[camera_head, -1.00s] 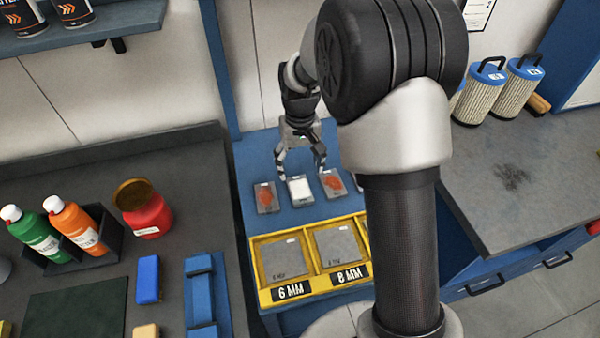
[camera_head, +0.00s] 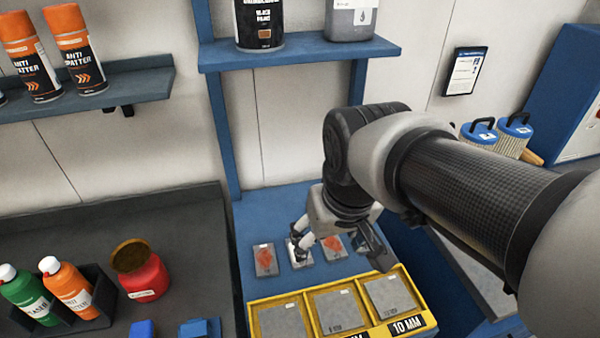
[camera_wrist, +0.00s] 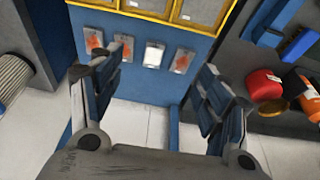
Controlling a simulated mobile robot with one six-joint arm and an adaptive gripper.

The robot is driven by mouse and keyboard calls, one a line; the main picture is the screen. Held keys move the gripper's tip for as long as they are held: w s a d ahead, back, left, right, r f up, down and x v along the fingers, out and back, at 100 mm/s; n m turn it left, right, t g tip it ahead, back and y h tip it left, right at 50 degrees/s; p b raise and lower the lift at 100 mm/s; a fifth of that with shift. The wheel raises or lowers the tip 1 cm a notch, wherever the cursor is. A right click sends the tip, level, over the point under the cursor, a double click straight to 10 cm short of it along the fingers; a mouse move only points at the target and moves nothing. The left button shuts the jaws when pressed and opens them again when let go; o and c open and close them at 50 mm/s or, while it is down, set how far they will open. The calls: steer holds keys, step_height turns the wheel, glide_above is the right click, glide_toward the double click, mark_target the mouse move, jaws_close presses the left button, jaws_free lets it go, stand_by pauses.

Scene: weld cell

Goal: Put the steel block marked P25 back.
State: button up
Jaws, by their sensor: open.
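My gripper (camera_head: 338,248) is open above the blue bench (camera_head: 262,205), and nothing shows between its fingers. In the wrist view my gripper (camera_wrist: 155,78) also shows open, its two fingers wide apart. Several small flat steel pieces lie in a row on the bench. One with a red-orange patch (camera_head: 265,260) is at the left, one with a white face (camera_head: 299,256) is beside it, and another red-orange one (camera_head: 334,247) follows. The wrist view shows the row beyond the fingertips, including the white-faced piece (camera_wrist: 154,54). No P25 marking is legible, so I cannot tell which block it is.
A yellow tray (camera_head: 262,304) with grey plates in compartments stands in front of the row; one label reads 10 MM. A dark side bench at left holds a red jar (camera_head: 144,278) and bottles (camera_head: 70,290). A shelf with cans (camera_head: 300,54) hangs above the blue bench.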

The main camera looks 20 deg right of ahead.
steer(key=s+t, duration=0.1)
steer(key=s, duration=0.7)
steer(key=shift+s+f, duration=0.3)
steer(key=shift+s, duration=0.1)
stand_by(0.7)
